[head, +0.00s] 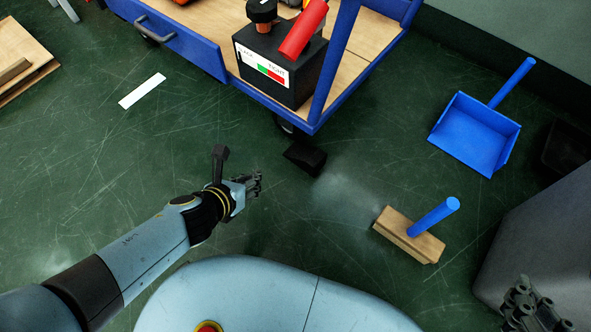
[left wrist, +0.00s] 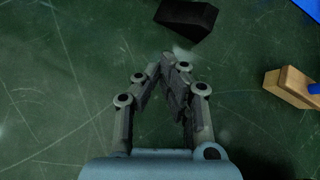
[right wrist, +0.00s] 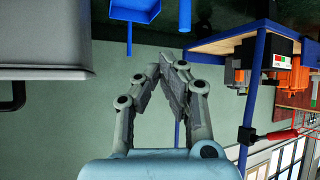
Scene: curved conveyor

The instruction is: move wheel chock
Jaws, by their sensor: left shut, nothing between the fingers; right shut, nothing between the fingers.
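The black wheel chock (head: 305,158) lies on the green floor just in front of the blue cart's near corner wheel (head: 285,125). It also shows at the top of the left wrist view (left wrist: 187,18), beyond the fingertips. My left gripper (head: 256,183) is shut and empty, low over the floor, to the left of the chock and nearer to me, apart from it. My right gripper (head: 538,310) is shut and empty at the bottom right of the head view, beside a grey bin. In the right wrist view its fingertips (right wrist: 168,62) meet with nothing between them.
The blue cart (head: 190,40) carries a black box (head: 280,60) with a red handle. A wooden brush head with a blue handle (head: 410,235) stands right of the chock. A blue dustpan (head: 475,133) lies farther right, a grey bin (head: 540,250) at lower right. The left floor is mostly clear.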

